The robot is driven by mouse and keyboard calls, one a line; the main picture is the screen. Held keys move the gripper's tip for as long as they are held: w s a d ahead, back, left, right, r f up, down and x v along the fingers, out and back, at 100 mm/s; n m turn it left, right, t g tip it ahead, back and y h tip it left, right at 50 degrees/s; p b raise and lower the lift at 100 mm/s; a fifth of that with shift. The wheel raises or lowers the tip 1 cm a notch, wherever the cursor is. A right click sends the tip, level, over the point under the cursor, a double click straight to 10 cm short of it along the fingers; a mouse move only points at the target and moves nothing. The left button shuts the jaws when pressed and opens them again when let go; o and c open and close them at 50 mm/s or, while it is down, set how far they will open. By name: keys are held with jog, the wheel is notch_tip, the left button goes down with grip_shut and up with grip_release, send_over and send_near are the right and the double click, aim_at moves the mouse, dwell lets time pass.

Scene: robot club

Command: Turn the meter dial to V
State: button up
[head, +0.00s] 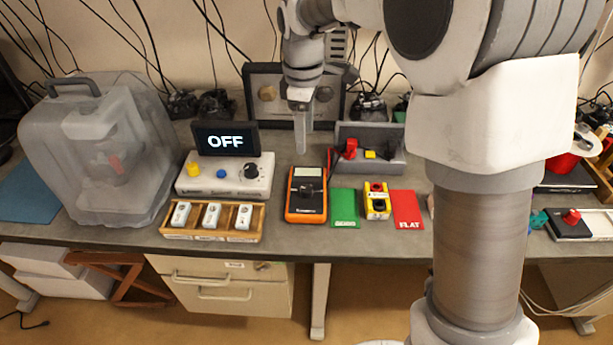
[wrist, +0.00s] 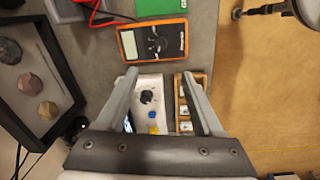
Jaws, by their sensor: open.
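The orange meter (head: 291,207) lies on the bench in the middle of the head view, its dark dial (head: 307,189) on its face. In the wrist view the meter (wrist: 129,43) is at the top, with its dial (wrist: 158,44) facing up. The dial's markings are too small to read. My gripper (head: 301,150) is above the bench, behind the meter in the head view. In the wrist view my gripper (wrist: 160,74) is open and empty, its fingertips just below the meter in the picture. Nothing shows it touching the meter.
A white control box (head: 205,184) with a black knob and an "OFF" screen (head: 225,127) stands left of the meter. A wooden tray (head: 211,237) is in front of it. Green (head: 345,216) and red (head: 408,210) cards and a yellow block (head: 377,212) lie to the right.

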aim_at(306, 188)
jog(key=f, duration=1.7)
jog(key=shift+w+d, duration=0.15)
jog(key=shift+w, duration=0.25)
grip_shut()
